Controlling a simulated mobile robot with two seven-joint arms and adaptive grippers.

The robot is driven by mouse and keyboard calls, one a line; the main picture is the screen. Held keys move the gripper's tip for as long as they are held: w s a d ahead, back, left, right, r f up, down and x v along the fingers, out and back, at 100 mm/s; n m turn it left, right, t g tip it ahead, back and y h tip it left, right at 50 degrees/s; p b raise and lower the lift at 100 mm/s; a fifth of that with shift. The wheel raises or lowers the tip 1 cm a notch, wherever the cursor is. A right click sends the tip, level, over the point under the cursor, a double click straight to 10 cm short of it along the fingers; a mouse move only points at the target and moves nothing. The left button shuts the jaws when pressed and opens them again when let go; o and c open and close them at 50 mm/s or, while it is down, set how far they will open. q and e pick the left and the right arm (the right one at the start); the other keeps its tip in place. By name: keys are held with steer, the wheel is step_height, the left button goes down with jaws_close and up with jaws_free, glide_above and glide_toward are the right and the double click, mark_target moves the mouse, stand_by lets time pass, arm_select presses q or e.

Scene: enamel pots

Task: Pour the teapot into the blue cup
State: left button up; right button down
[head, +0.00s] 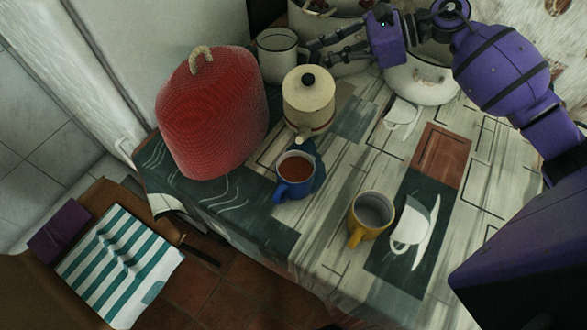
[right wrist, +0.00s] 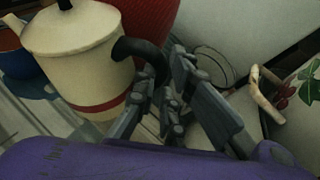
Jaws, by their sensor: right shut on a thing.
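The teapot (head: 308,108) is cream with a black lid knob and a red band, near the middle of the table. Its spout points towards the blue cup (head: 292,192). The cup stands just in front of the spout, with brown liquid showing inside. My right gripper (head: 318,52) reaches in from the right, behind the teapot. In the right wrist view its fingers (right wrist: 160,95) are shut on the teapot's black handle (right wrist: 140,48), beside the cream body (right wrist: 78,62). I cannot tell whether the teapot touches the table. My left gripper is not in view.
A red cosy (head: 210,118) stands left of the teapot. A white mug (head: 275,62) and a white pot (head: 420,82) are behind. A striped cloth (head: 118,262) lies left, off the table.

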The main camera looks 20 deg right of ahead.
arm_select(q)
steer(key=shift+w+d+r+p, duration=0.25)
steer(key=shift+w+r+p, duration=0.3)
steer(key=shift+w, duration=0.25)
arm_select(e)
steer(key=w+r+m, duration=0.1)
steer(key=r, duration=0.1)
steer(key=w+d+r+g+y, duration=0.1)
steer(key=r, duration=0.1)
steer(key=w+r+m, duration=0.1)
steer(key=r, duration=0.2)
steer(key=shift+d+m+g+y, duration=0.3)
steer(key=shift+d, duration=0.05)
steer(key=shift+f, duration=0.1)
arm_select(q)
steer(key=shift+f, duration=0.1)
